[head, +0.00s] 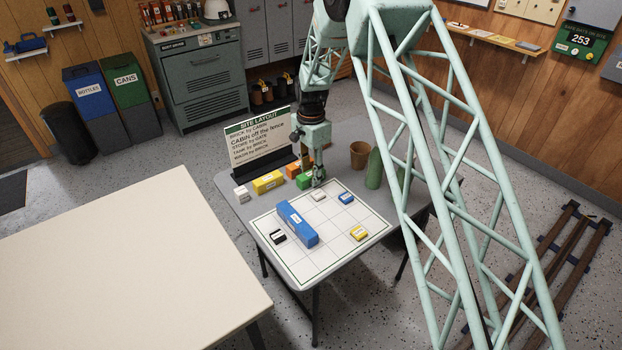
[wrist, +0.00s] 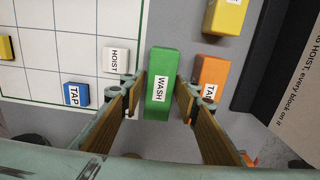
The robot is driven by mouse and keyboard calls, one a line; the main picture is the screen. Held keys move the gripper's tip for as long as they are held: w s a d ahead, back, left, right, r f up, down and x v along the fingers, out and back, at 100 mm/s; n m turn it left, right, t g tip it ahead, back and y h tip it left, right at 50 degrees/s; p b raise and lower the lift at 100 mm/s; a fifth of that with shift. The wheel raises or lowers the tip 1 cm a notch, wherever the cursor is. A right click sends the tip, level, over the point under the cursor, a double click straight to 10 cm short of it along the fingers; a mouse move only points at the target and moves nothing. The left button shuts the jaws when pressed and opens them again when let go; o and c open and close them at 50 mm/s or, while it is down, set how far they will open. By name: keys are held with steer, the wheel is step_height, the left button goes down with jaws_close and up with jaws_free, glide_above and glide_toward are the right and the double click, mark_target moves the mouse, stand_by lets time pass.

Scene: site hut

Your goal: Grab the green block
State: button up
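The green block (wrist: 161,84), labelled WASH, lies on the grey table outside the grid sheet. In the head view the green block (head: 303,181) is partly hidden by my gripper (head: 318,184), which points down at it. In the wrist view my gripper (wrist: 160,88) has one finger on each side of the block. The fingers look apart, with a narrow gap to the block's sides, and nothing shows as gripped.
An orange block (wrist: 211,80) lies close to the right finger in the wrist view, and a white HOIST block (wrist: 115,61) close to the left one. A long blue block (head: 297,223) lies on the grid sheet (head: 305,268). A sign (head: 258,138), brown cup (head: 360,154) and green bottle (head: 374,168) stand nearby.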

steer(key=c, duration=0.6)
steer(key=shift+r, duration=0.15)
steer(key=shift+r+p, duration=0.55)
steer(key=shift+r, duration=1.15)
steer(key=s+d, duration=0.1)
steer(key=s, duration=0.4)
steer(key=s+d+r+p, duration=0.1)
steer(key=s+d, duration=0.1)
steer(key=s, duration=0.3)
steer(key=s+d+p, duration=0.1)
steer(key=s, duration=0.4)
steer(key=shift+s+d+r, duration=0.2)
